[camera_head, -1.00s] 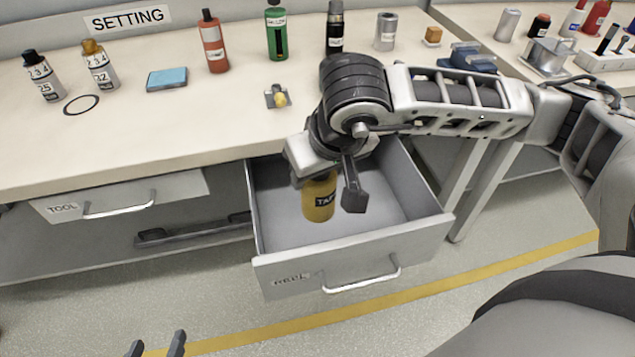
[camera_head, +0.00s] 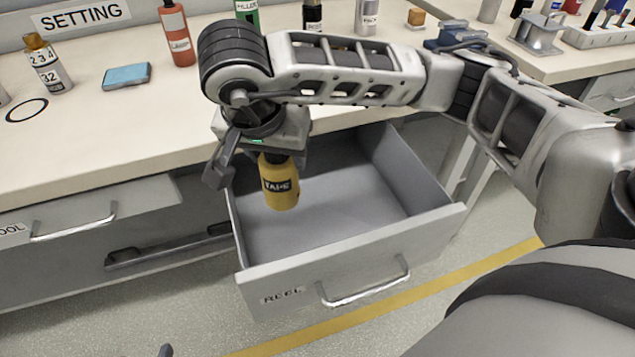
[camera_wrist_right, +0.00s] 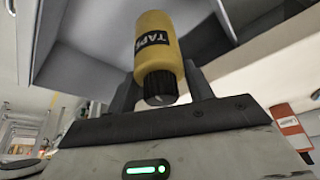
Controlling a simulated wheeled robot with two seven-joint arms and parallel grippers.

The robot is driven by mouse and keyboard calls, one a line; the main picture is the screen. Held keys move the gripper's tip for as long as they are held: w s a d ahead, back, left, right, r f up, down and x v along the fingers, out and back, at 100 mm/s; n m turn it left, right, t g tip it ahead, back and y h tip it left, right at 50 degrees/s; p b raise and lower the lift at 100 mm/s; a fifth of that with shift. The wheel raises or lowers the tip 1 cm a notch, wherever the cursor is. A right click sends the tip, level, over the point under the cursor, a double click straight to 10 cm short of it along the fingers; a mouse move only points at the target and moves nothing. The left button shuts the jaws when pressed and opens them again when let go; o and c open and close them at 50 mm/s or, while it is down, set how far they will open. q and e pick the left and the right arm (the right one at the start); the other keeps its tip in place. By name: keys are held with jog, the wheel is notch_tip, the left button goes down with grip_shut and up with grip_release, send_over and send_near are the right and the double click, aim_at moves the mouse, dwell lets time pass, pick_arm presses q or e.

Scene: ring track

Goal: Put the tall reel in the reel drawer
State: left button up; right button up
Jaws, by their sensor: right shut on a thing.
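The tall reel (camera_head: 280,184) shows as a yellow, bottle-shaped cylinder with a dark TAPE label. Its black cap shows in the right wrist view (camera_wrist_right: 160,86). My right gripper (camera_head: 255,158) is shut on its capped end. The reel hangs roughly upright over the left part of the open reel drawer (camera_head: 330,272), near its left wall; I cannot tell whether it touches the floor. The grey drawer is marked REEL and otherwise looks empty. Of my left gripper (camera_head: 165,351), only a fingertip shows at the bottom edge.
The worktop (camera_head: 120,130) lies above the drawer, with a blue block (camera_head: 126,76), a red bottle (camera_head: 176,35) and a small white bottle (camera_head: 47,66) on it. A closed tool drawer (camera_head: 80,215) is at left. The drawer's right half is free.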

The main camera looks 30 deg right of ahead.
pick_arm(q)
jog(key=shift+g, duration=0.5)
jog(key=f, duration=0.2)
jog(key=f+b, duration=0.1)
jog(key=d+f+b, duration=0.1)
jog(key=f, duration=0.1)
jog(key=shift+w+d+f, duration=0.1)
jog(key=shift+w+f, duration=0.2)
jog(key=shift+w, duration=0.1)
pick_arm(e)
jog(key=w+d+f, duration=0.3)
jog(key=d+f, duration=0.6)
jog(key=f, duration=0.2)
jog(key=shift+w+d+f, duration=0.15)
jog(key=shift+w+d, duration=0.05)
jog(key=shift+w, duration=0.05)
jog(key=shift+f, duration=0.15)
jog(key=o, duration=1.4)
pick_arm(q)
jog(key=shift+w+r, duration=0.1)
